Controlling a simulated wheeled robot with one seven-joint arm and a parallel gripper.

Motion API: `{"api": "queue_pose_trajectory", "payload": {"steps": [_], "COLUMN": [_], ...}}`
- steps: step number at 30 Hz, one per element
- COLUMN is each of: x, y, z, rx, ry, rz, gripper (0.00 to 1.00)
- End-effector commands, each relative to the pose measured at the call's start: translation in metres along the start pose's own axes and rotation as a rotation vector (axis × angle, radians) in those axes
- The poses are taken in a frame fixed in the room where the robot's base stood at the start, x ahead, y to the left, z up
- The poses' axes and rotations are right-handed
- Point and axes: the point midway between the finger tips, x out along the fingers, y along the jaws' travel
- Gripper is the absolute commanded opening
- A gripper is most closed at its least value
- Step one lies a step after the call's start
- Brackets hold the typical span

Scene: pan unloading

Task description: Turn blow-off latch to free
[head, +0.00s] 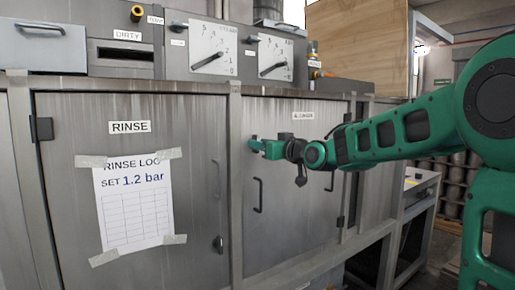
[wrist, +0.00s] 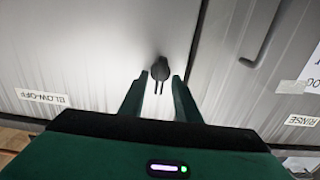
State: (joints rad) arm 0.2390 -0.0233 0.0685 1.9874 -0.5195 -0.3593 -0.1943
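The blow-off door (head: 300,190) is grey metal, right of the rinse door. A small dark latch (wrist: 160,70) shows in the wrist view, with two thin prongs pointing down in the picture. My green gripper (head: 256,146) reaches the upper left of the blow-off door in the head view. In the wrist view my gripper (wrist: 160,79) is open, its fingertips on either side of the latch with gaps visible. Contact is not visible. The BLOW-OFF label (wrist: 42,98) is in the wrist view.
The rinse door (head: 190,125) carries a taped rinse log (head: 135,200) and its own latch (head: 218,243). A vertical handle (head: 258,195) sits below my gripper. Two dials (head: 212,48) are above. A shelf unit (head: 418,195) stands at the right.

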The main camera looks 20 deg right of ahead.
Motion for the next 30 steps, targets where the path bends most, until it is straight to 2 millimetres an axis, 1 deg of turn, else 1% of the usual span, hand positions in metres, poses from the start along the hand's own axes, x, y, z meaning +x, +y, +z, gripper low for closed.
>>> {"api": "queue_pose_trajectory", "payload": {"steps": [5, 6, 7, 8, 9, 10, 12, 13, 15, 20, 26, 30], "x": [0.000, 0.000, 0.000, 0.000, 0.000, 0.000, 0.000, 0.003, 0.001, 0.000, 0.001, 0.001], "y": [-0.001, -0.001, -0.001, -0.001, -0.001, -0.001, -0.001, -0.010, -0.005, -0.002, -0.002, -0.002], "z": [0.000, 0.000, 0.000, 0.000, 0.000, 0.000, 0.000, 0.000, 0.000, 0.000, 0.000, 0.000], "rx": [0.000, 0.000, 0.000, 0.000, 0.000, 0.000, 0.000, 0.000, 0.003, 0.024, 0.113, 0.218], "ry": [0.000, 0.000, 0.000, 0.000, 0.000, 0.000, 0.000, 0.000, 0.000, -0.001, -0.001, -0.001], "rz": [-0.001, -0.001, -0.001, -0.001, -0.001, -0.001, -0.001, -0.005, -0.003, -0.004, -0.005, -0.005], "gripper": [0.30, 0.25, 0.18, 0.11, 0.01, 0.00, 0.00, 0.00, 0.00, 0.00, 0.00, 0.00]}}
